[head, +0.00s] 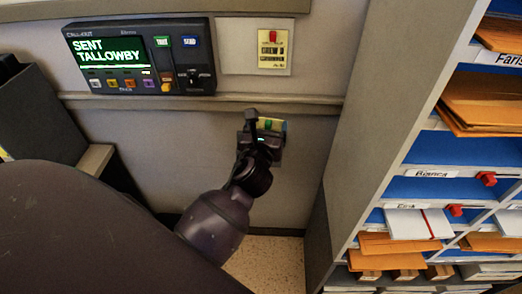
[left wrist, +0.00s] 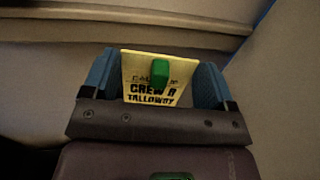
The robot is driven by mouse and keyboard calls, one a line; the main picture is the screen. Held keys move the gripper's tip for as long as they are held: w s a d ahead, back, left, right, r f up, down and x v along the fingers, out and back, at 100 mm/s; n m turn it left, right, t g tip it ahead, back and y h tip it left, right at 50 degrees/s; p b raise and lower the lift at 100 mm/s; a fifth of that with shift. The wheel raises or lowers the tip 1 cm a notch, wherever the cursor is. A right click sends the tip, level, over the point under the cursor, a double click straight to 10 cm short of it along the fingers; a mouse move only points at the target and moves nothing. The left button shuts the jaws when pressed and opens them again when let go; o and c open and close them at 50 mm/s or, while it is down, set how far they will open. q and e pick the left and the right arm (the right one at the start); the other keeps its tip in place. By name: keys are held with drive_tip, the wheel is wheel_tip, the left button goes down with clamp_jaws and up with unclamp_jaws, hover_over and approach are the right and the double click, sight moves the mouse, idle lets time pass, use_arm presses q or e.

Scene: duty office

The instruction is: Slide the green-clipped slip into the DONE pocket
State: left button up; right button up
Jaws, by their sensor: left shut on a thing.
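The green-clipped slip (left wrist: 135,68) is a pale yellow card with a green clip (left wrist: 159,75) and dark print that seems to read CREW A TALLOWBY. My left gripper (left wrist: 162,88) is shut on it, with a blue finger at each side. In the head view the left gripper (head: 265,124) is in front of the grey wall, below the ledge, and the slip (head: 277,126) shows only in part. I see no pocket marked DONE in either view. My right gripper is not in view.
A call-out panel (head: 180,84) on the wall shows SENT TALLOWBY. Right of it a yellow red-clipped card (head: 273,59), reading CREW B, is on a pale plate. A wall ledge (head: 310,105) runs above my gripper. A pigeonhole shelf (head: 372,110) with envelopes stands at right.

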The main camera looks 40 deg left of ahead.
use_arm(q)
drive_tip(key=a+f+n+g+y+b, duration=0.1)
drive_tip(key=a+f+n+y+b, duration=0.2)
drive_tip(key=f, duration=0.5)
drive_tip(key=w+a+m+b, duration=0.1)
drive_tip(key=w+a, duration=0.4)
drive_tip(key=w, duration=0.2)
drive_tip(key=shift+w+h, duration=0.2)
drive_tip(key=shift+h, duration=0.1)
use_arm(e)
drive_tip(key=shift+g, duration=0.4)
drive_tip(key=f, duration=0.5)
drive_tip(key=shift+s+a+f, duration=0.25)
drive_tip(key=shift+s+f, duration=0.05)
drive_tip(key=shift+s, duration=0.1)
use_arm(q)
drive_tip(key=shift+r, duration=0.1)
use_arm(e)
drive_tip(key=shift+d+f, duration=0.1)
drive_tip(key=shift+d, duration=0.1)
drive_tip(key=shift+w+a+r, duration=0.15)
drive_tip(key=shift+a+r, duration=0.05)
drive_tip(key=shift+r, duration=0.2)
use_arm(q)
drive_tip(key=shift+f, duration=0.2)
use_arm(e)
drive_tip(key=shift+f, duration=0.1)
